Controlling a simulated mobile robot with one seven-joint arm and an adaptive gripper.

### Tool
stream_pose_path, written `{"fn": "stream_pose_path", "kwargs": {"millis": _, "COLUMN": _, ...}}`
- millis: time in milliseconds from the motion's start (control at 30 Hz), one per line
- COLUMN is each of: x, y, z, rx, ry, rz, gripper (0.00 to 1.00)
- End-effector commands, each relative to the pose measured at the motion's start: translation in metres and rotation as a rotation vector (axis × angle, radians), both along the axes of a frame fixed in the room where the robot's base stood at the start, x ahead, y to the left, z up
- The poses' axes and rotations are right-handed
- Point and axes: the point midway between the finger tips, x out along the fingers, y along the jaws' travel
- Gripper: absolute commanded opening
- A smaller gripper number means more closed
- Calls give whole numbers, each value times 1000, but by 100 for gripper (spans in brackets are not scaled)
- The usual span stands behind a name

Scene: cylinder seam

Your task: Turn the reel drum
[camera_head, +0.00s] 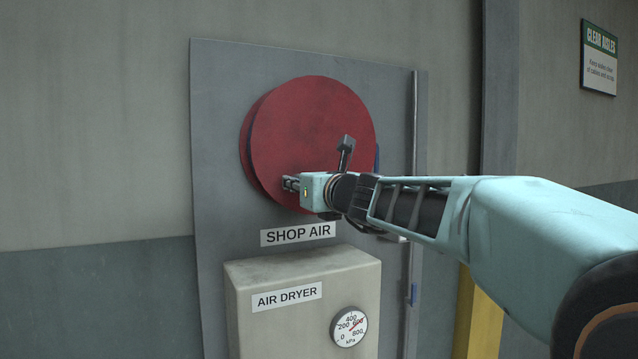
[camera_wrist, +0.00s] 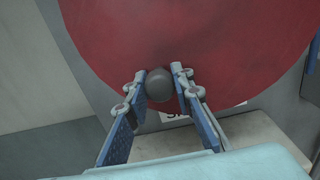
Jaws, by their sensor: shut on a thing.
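The reel drum (camera_head: 310,125) is a large red disc on a grey wall panel in the camera_head view. Its red face (camera_wrist: 200,35) fills the upper part of the camera_wrist view. My gripper (camera_head: 289,184) is at the lower left part of the drum's face. In the camera_wrist view my gripper (camera_wrist: 160,85) has its two fingers on either side of a dark grey round knob (camera_wrist: 159,84) in front of the drum, and it is shut on this knob.
A SHOP AIR label (camera_head: 298,234) is below the drum. A beige AIR DRYER box (camera_head: 300,277) with a pressure gauge (camera_head: 349,326) juts out beneath it. A thin vertical pipe (camera_head: 412,150) runs up the panel's right edge. A yellow post (camera_head: 478,315) stands farther right.

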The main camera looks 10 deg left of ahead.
Motion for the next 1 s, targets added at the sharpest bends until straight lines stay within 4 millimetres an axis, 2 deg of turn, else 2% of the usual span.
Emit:
{"fn": "stream_pose_path", "kwargs": {"millis": 567, "x": 3, "y": -4, "z": -6, "rx": -47, "ry": -36, "rz": -1, "gripper": 0}}
{"fn": "stream_pose_path", "kwargs": {"millis": 1000, "x": 22, "y": -30, "z": -25, "rx": -322, "ry": -244, "rz": -3, "gripper": 0}}
